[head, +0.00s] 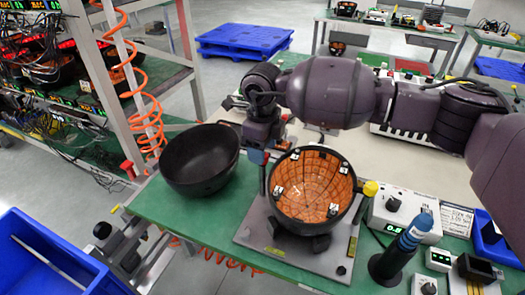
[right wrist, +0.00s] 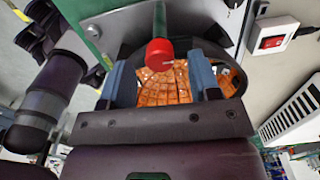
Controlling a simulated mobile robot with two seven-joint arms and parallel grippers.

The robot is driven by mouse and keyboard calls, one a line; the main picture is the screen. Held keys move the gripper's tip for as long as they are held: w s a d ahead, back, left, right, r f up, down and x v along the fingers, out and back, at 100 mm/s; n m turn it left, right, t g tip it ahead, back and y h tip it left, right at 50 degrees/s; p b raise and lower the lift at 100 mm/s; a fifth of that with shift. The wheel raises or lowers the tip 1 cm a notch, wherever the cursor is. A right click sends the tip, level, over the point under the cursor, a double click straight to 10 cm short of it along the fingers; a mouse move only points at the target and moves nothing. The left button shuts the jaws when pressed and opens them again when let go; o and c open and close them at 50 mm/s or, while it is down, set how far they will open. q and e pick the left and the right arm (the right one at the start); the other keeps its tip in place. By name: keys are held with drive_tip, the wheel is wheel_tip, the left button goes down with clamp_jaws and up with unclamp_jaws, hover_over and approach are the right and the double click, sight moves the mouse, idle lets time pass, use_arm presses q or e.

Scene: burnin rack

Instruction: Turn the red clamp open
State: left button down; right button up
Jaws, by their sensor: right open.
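The red clamp (right wrist: 160,52) shows in the right wrist view as a round red cap at the end of a green bar. It sits between the two blue-grey fingers of my right gripper (right wrist: 160,78), which are apart, with gaps on both sides of it. In the head view my right gripper (head: 265,157) points down at the back left of the orange-lined bowl (head: 311,186), which rests on a grey plate fixture (head: 262,232). The clamp is mostly hidden there by the gripper. My left gripper is not in view.
An empty black bowl (head: 200,160) stands just left of the fixture on the green bench (head: 160,208). A dark tool with a blue top (head: 405,245) stands at the front right, near a control box (head: 398,212). A blue bin (head: 45,262) is at the lower left.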

wheel_tip(320, 180, up, 9)
drive_tip(key=shift+r, duration=0.15)
idle(0.5)
